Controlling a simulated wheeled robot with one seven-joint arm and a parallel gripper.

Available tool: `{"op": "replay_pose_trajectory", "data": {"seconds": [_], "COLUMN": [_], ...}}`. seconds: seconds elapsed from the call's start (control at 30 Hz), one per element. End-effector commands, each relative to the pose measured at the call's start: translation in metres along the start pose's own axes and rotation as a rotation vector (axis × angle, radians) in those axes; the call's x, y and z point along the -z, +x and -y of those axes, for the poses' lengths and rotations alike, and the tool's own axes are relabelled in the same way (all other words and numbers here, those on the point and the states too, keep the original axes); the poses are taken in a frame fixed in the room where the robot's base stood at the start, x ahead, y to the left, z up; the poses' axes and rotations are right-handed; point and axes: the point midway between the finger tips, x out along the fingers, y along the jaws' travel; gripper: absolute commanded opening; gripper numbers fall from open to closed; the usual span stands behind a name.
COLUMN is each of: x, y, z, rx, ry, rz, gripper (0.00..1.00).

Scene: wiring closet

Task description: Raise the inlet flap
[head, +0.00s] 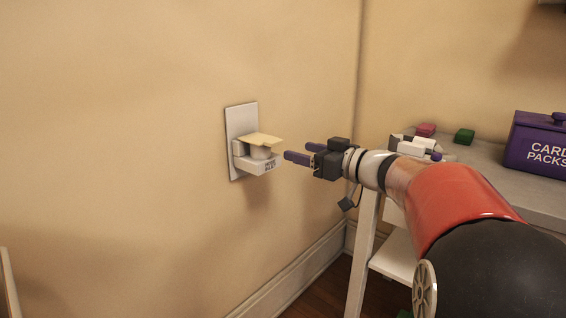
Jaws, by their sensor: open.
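The wall inlet has a pale grey backplate (238,122) on the left wall. A short rounded white part shows between flap and housing. My gripper (298,151) is just right of the inlet, with its two purple fingers pointing left towards it. It is open and nothing shows between the fingers. The nearer fingertip appears close to the housing's right end; I cannot tell whether they touch.
A grey table (490,178) stands at the right under my arm. The wall around the inlet is bare.

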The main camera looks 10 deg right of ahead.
Motion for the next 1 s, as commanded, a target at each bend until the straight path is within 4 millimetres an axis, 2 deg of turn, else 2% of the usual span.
{"op": "replay_pose_trajectory", "data": {"seconds": [0.17, 0.4, 0.6, 0.93, 1.0], "x": [0.004, 0.005, 0.005, 0.005, 0.005], "y": [0.011, 0.05, 0.073, 0.078, 0.078], "z": [-0.009, -0.008, -0.008, -0.009, -0.009], "rx": [-0.013, -0.01, -0.012, -0.013, -0.013], "ry": [-0.022, -0.02, -0.019, -0.021, -0.021], "rz": [-0.029, -0.027, -0.026, -0.027, -0.027], "gripper": [0.62, 0.62, 0.62, 0.62, 0.55]}}
